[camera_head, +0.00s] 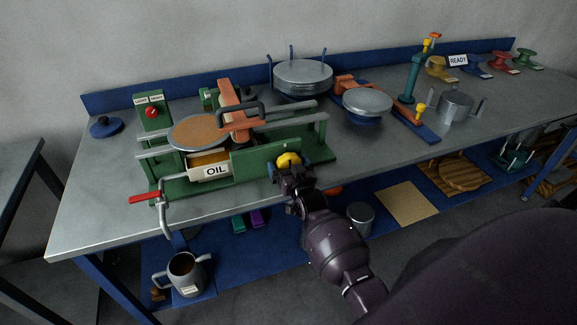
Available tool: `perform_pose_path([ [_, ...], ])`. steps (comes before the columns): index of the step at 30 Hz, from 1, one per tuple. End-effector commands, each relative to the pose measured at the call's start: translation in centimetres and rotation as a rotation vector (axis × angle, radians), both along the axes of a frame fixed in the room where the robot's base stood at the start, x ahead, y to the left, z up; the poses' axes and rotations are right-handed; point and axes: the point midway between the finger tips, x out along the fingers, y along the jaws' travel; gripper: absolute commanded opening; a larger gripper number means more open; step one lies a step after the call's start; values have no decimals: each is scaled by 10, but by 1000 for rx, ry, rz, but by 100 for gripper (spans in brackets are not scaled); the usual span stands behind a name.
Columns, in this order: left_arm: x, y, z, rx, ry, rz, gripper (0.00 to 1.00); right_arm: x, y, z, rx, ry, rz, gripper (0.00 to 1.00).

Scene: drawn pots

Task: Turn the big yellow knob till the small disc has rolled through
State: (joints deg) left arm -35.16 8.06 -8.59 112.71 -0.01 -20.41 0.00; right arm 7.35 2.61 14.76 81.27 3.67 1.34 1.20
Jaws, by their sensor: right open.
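The big yellow knob (287,160) sits on the front of a green machine (262,162) on the workbench. My right gripper (291,172) is right at the knob, its blue-tipped fingers open on either side of it. I cannot tell whether they touch it. A brown-topped round disc (201,132) lies on the left of the green machine, beside an orange block with a dark handle (238,112). I cannot tell whether this is the small disc of the task. My left gripper is not in view.
A red-handled crank (146,198) juts out at the machine's front left, near an OIL label (215,170). Behind stand stacked grey discs (302,75), a round grey plate (367,102) and a green post (413,75). A grey mug (184,273) stands on the lower shelf.

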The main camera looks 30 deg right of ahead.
Motion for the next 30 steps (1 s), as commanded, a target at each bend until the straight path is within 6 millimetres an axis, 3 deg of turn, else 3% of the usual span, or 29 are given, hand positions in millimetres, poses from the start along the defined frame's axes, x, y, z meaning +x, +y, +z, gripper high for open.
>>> perform_pose_path([
  [5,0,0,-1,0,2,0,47,-16,3,-1,0,1,-1,100],
  [18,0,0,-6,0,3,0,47,-85,20,-1,0,2,0,100],
  [24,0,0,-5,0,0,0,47,-101,23,-1,0,2,0,100],
  [30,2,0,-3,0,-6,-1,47,-104,24,-1,0,1,0,100],
])
